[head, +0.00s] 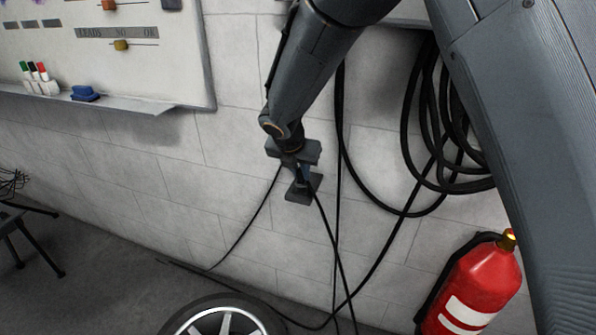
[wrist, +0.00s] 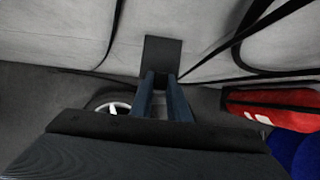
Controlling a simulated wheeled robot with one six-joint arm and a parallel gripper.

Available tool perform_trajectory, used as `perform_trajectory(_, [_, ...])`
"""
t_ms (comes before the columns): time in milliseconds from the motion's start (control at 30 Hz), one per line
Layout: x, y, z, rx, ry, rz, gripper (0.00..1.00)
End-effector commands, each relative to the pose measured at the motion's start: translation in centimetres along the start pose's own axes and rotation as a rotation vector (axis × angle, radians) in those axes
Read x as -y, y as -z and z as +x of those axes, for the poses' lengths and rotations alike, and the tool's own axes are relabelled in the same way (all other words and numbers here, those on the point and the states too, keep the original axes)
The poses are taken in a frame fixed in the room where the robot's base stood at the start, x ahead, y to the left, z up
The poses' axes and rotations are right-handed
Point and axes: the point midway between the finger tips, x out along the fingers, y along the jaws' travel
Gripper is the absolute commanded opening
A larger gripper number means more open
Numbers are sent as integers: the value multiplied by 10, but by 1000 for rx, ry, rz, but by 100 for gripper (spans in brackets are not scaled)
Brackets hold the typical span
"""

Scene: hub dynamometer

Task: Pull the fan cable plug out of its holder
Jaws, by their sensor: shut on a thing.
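My gripper (head: 303,176) is at the wall in the middle of the head view, pointing down at a small dark grey holder (head: 298,196). In the wrist view my two blue-grey fingers (wrist: 163,82) are close together in front of the holder's dark plate (wrist: 160,52). My gripper is shut on the fan cable plug, which is mostly hidden between the fingers. A black cable (head: 327,222) runs down from there towards the floor. Whether the plug still sits in the holder cannot be made out.
Coiled black cable (head: 425,130) hangs on the wall at right. A red fire extinguisher (head: 475,285) stands at lower right. A wheel (head: 222,318) is at the bottom. A whiteboard (head: 110,60) with a tray is at upper left. Another cable (head: 245,230) slants down left.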

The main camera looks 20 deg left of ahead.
Motion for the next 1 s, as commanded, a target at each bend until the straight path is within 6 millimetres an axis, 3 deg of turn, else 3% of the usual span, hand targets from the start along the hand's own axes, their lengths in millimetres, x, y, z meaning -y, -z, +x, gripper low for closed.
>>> perform_trajectory(1000, [0, -6, -11, 0, 0, 0, 0])
